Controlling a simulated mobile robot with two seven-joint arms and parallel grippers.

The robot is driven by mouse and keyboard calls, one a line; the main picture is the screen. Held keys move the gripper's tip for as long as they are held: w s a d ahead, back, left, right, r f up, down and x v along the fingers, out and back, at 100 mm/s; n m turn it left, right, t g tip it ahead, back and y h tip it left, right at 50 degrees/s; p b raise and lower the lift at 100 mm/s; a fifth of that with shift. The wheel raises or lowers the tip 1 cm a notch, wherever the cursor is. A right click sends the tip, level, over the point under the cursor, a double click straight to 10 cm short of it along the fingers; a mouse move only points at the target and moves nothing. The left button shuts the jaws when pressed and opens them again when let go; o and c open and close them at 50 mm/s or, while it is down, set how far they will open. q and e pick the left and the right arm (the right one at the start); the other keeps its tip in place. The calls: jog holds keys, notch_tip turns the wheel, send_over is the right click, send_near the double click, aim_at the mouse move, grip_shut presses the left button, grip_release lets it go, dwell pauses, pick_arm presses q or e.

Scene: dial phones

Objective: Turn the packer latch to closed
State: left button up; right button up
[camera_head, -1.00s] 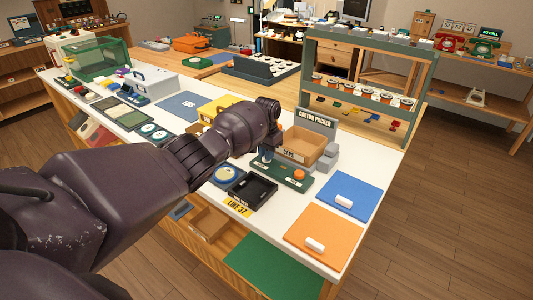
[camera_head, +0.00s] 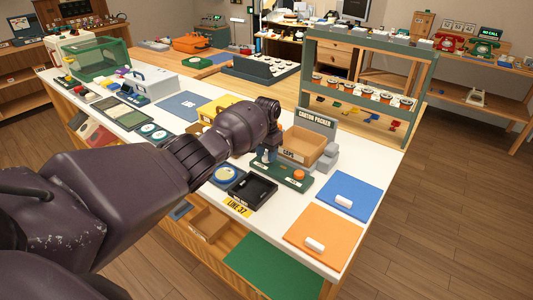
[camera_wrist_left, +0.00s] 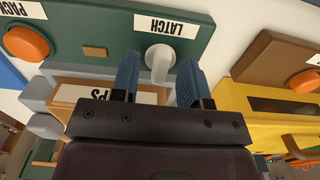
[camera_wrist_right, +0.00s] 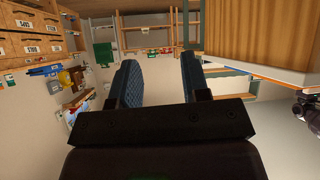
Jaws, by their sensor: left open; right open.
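The carton packer (camera_head: 316,122) stands on the white counter, with its green control panel (camera_head: 291,178) in front. In the left wrist view the white latch handle (camera_wrist_left: 160,58) sticks out of the panel beside the "LATCH" label (camera_wrist_left: 167,26). My left gripper (camera_wrist_left: 158,62) is open at the panel, its blue fingers on either side of the handle. I cannot tell whether either finger touches it. The panel's orange button (camera_head: 299,174) also shows in the left wrist view (camera_wrist_left: 27,43). My right gripper (camera_wrist_right: 158,75) is open and empty, away from the packer.
An open cardboard carton (camera_head: 304,147) sits on the packer, behind the panel. A black tray (camera_head: 253,189) lies in front of the panel. Blue (camera_head: 349,194) and orange (camera_head: 322,236) pads lie to the right. A yellow box (camera_wrist_left: 268,108) is close to the left gripper.

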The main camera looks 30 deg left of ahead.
pick_arm(q)
notch_tip(320, 180, up, 11)
jog(key=p, duration=0.2)
jog(key=shift+f, duration=0.15)
dwell(0.4)
